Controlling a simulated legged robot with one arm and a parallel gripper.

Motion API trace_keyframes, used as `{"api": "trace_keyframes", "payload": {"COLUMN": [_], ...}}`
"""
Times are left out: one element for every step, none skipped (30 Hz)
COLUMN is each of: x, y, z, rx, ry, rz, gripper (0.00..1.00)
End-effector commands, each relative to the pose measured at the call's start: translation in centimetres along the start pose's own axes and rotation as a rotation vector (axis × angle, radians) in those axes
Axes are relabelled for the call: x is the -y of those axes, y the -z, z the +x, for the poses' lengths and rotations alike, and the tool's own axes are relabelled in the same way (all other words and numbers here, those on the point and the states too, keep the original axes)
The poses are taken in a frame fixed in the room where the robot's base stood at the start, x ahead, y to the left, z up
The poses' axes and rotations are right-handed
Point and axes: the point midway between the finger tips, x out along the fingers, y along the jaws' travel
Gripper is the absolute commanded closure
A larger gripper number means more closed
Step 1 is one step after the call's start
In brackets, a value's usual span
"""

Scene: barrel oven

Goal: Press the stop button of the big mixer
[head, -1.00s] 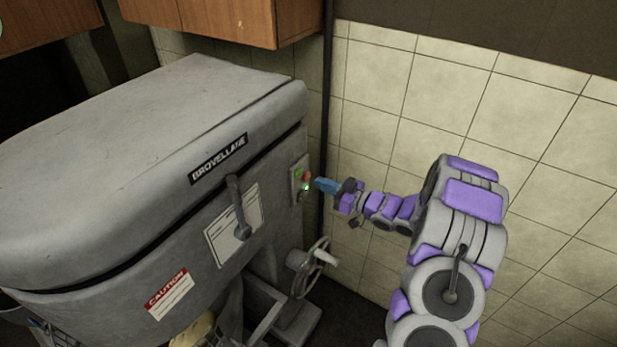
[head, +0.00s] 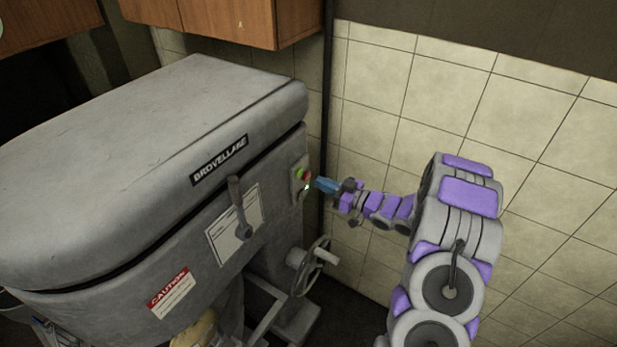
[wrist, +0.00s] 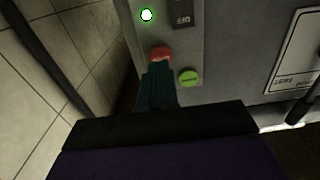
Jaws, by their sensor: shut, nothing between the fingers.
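The big mixer (head: 150,130) is a large grey machine filling the left of the head view. Its control panel (head: 297,184) is on the right end of its front. The red stop button (wrist: 160,54) shows in the wrist view, with a green button (wrist: 189,77) beside it and a lit white-green lamp (wrist: 147,15) above. My gripper (head: 318,184) is shut and empty, with its blue fingers pointing at the panel. In the wrist view the fingertips (wrist: 158,68) overlap the lower edge of the red button; I cannot tell whether they touch it.
A handwheel (head: 312,266) sticks out below the panel. A lever (head: 238,208) stands on the mixer's front. A tiled wall (head: 450,110) and a dark vertical pipe (head: 326,110) are behind. Wooden cabinets (head: 230,20) hang above.

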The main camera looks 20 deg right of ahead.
Motion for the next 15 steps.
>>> {"api": "trace_keyframes", "payload": {"x": [-0.1,-0.1,-0.1,-0.1,-0.1,-0.1,-0.1,-0.1,0.0,0.0,0.0,-0.1,0.0,-0.1,-0.1], "y": [0.0,0.1,0.1,0.1,0.1,0.1,0.1,0.1,0.1,0.1,0.0,0.0,0.0,0.0,0.0], "z": [-0.5,-0.8,-1.2,-1.4,-1.7,-2.0,-2.3,-2.6,-3.0,-3.2,-3.5,-3.9,-4.1,-4.4,-4.7], "rx": [0.0,0.0,-0.001,-0.001,-0.002,-0.002,-0.002,-0.001,-0.001,-0.001,0.0,0.0,0.0,0.0,0.001], "ry": [-0.002,-0.002,-0.002,-0.002,-0.002,-0.001,-0.002,-0.002,-0.001,-0.001,-0.002,-0.002,-0.001,-0.002,-0.002], "rz": [0.001,0.001,0.001,0.001,0.001,0.001,0.001,0.001,0.002,0.001,0.001,0.001,0.001,0.001,0.001], "gripper": [1.0,1.0,1.0,1.0,1.0,1.0,1.0,1.0,1.0,1.0,1.0,1.0,1.0,1.0,1.0]}}
